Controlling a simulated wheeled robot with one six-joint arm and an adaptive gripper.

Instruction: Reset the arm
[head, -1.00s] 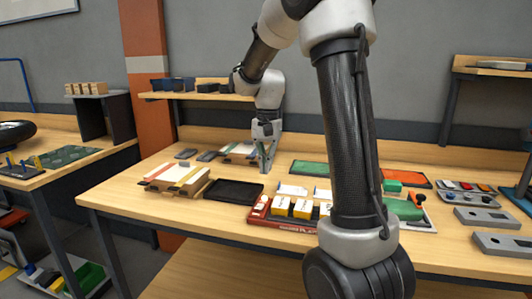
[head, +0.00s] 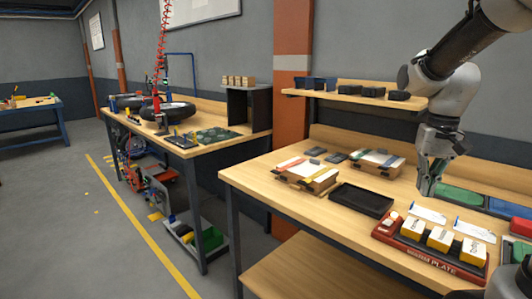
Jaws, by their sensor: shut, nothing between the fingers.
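My gripper (head: 428,190) hangs at the right of the head view, pointing down over the workbench (head: 262,170). Its fingers are shut and nothing shows between them. The arm comes in from the upper right corner.
A red plate (head: 416,250) with several yellow-and-white blocks stands at the front right. Wooden blocks with coloured strips (head: 307,174) lie left of the black tray. A shelf (head: 345,96) with dark bins stands behind. Floor at left (head: 70,220) is open.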

